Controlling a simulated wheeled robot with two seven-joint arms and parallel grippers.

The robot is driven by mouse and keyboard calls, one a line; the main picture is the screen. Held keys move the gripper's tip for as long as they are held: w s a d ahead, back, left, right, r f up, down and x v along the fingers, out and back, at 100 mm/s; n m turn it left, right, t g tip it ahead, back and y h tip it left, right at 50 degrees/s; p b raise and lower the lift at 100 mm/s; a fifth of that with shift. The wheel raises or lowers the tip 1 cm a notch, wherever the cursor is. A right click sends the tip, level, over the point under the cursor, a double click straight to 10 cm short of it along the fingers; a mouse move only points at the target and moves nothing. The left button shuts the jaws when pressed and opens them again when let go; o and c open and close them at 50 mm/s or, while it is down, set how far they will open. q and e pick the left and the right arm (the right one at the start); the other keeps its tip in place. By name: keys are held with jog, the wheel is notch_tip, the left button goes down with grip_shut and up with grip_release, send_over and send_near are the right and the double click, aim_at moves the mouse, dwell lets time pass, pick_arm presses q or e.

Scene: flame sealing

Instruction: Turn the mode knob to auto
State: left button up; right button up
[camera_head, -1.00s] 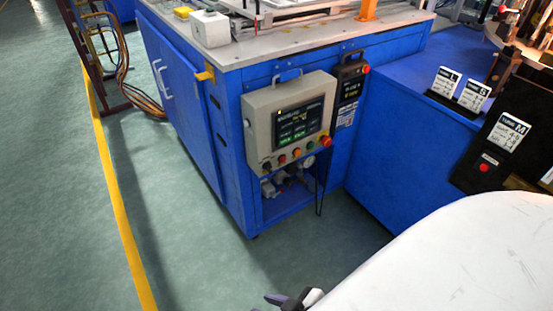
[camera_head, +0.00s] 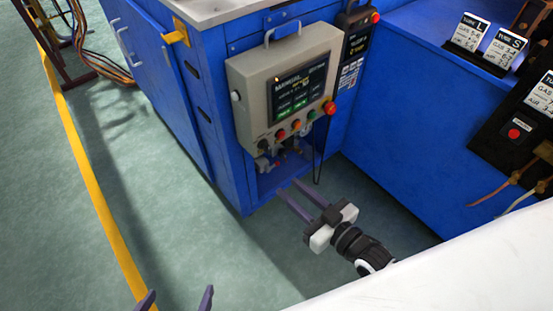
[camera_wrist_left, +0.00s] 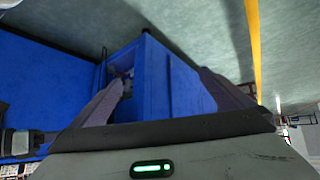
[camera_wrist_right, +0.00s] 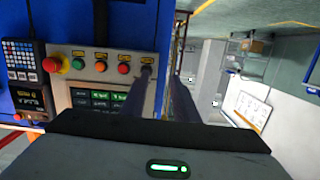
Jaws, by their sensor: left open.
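The grey control panel (camera_head: 287,80) hangs on the blue cabinet, and its screen (camera_head: 297,88) reads MANUAL. A small black knob (camera_head: 262,145) sits at the left end of the lower button row. In the right wrist view the knob (camera_wrist_right: 147,70) shows at the row's right end, close to a fingertip in the picture. My right gripper (camera_head: 290,187) is below and in front of the panel, fingers parallel with a narrow gap, empty and apart from the knob. My left gripper (camera_head: 177,295) is open and empty at the bottom edge, over the floor. The knob's pointer is too small to read.
A red emergency button (camera_head: 330,107) and several coloured buttons share the row with the knob. A dark controller (camera_head: 356,40) is mounted right of the panel. Label stands (camera_head: 485,42) and a white surface (camera_head: 450,270) are at the right. Open floor lies left.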

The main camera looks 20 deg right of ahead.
aim_at(269, 150)
jog(key=shift+t, duration=0.8)
jog(key=w, duration=0.4)
jog(key=w+r+b, duration=0.1)
jog(key=w, duration=0.3)
jog(key=w+a+b, duration=0.1)
jog(key=w, duration=0.2)
jog(key=shift+w+a+r, duration=0.1)
jog(key=shift+w+r, duration=0.1)
jog(key=shift+w, duration=0.2)
grip_shut()
